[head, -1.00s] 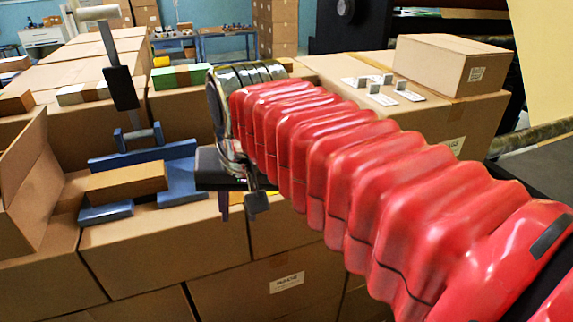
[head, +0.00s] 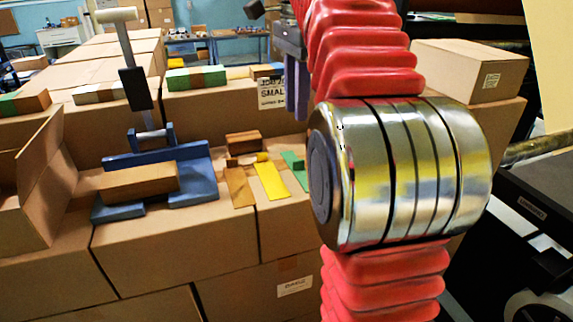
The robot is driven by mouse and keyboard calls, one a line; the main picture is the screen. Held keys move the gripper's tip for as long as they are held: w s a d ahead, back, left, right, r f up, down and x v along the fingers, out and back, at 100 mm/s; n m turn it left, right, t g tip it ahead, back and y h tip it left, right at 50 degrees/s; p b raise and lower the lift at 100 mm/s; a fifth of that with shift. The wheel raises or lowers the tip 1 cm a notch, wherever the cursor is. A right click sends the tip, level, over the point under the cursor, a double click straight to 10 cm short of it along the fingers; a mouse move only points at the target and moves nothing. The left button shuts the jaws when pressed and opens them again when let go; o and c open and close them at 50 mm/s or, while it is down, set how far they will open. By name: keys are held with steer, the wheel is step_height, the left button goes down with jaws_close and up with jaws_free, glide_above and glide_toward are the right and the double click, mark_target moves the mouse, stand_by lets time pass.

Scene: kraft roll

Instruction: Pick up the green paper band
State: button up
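A green paper band (head: 293,171) lies on top of a cardboard box, at the right end of a short row of strips. Its right side is close to my arm in the picture, and part of it may be hidden. A yellow band (head: 271,182) and a brown band (head: 239,187) lie to its left. My gripper (head: 298,112) hangs with its grey fingers pointing down, above and behind the bands in the picture. The fingers are seen nearly edge-on, so I cannot tell their gap. No held object shows.
A blue press-like fixture (head: 190,165) with an upright lever holds a brown block (head: 138,182) to the left. A green-banded bundle (head: 197,77) lies behind. A closed carton (head: 470,72) stands at right. My arm hides much of the right side.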

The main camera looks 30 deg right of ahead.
steer(key=shift+d+r+m, duration=0.15)
steer(key=shift+d+m, duration=0.15)
steer(key=shift+d, duration=0.05)
glide_toward(299, 169)
steer(key=shift+w+a, duration=0.1)
steer(key=shift+a, duration=0.15)
steer(key=shift+f, duration=0.55)
steer(key=shift+f, duration=0.1)
steer(key=shift+d+f, duration=0.2)
steer(key=shift+f, duration=2.35)
steer(key=shift+c, duration=0.4)
